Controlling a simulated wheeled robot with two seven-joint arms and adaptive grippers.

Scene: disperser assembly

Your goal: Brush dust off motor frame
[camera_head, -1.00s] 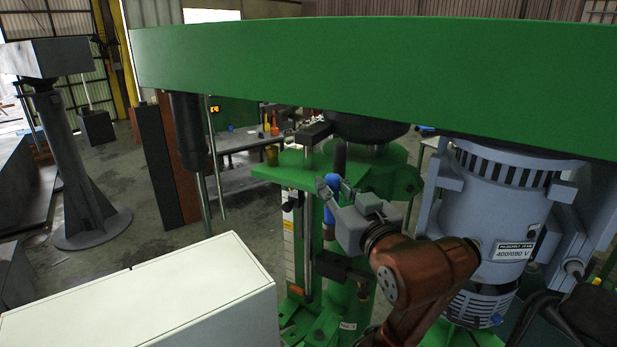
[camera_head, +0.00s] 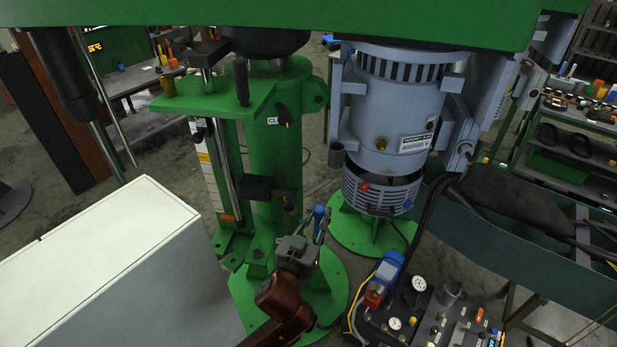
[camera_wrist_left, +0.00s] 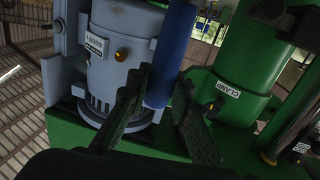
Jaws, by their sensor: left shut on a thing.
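The grey-blue motor frame (camera_head: 385,115) hangs under the green beam, right of the green column, in the head view. In the left wrist view the motor (camera_wrist_left: 110,65) is at the left. My left gripper (camera_head: 314,232) is in front of the column's base, below and left of the motor, apart from it. It is shut on a blue cylindrical handle (camera_head: 318,214), which I take to be the brush's. In the left wrist view this handle (camera_wrist_left: 172,50) rises between the two dark fingers; its bristles are not visible. I cannot make out dust on the motor. My right gripper is not in view.
The green beam (camera_head: 280,14) spans the top. The green column (camera_head: 272,160) stands left of the motor. A white cabinet (camera_head: 110,260) fills the lower left. A gauge panel (camera_head: 440,325) with hoses and a dark trough (camera_head: 540,235) lie at the lower right.

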